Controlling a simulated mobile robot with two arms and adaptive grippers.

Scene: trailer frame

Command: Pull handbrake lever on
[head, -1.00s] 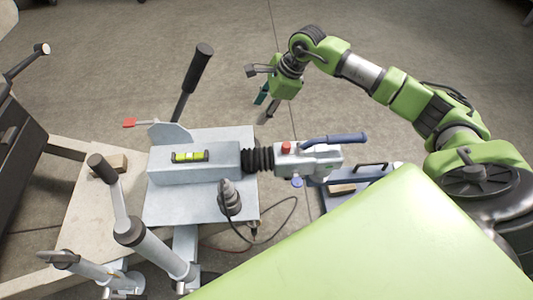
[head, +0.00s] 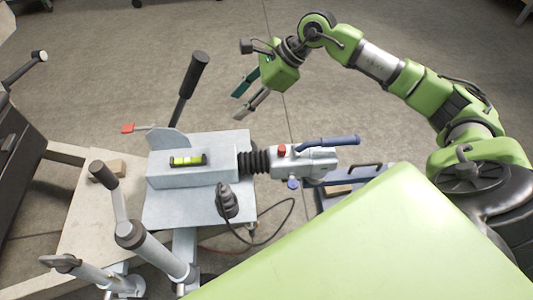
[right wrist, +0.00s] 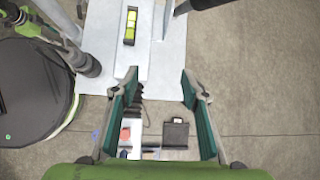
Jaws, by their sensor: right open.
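The handbrake lever (head: 191,86) has a black grip on a dark bar and rises from a grey bracket on the metal trailer frame (head: 155,213). It leans up and to the right in the head view. Part of its black grip shows at the top edge of the right wrist view (right wrist: 204,4). My right gripper (head: 238,105) is open and empty, to the right of the lever and apart from it. Its two teal-lined fingers also show in the right wrist view (right wrist: 158,80). My left gripper is not in view.
A yellow-green spirit level (head: 187,160) lies on the frame. The coupling head (head: 305,160) with a blue handle and black bellows (head: 254,162) extends right. A jockey-wheel post with black grip (head: 105,175) stands at front left. A cable (head: 275,235) loops below. The floor behind is clear.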

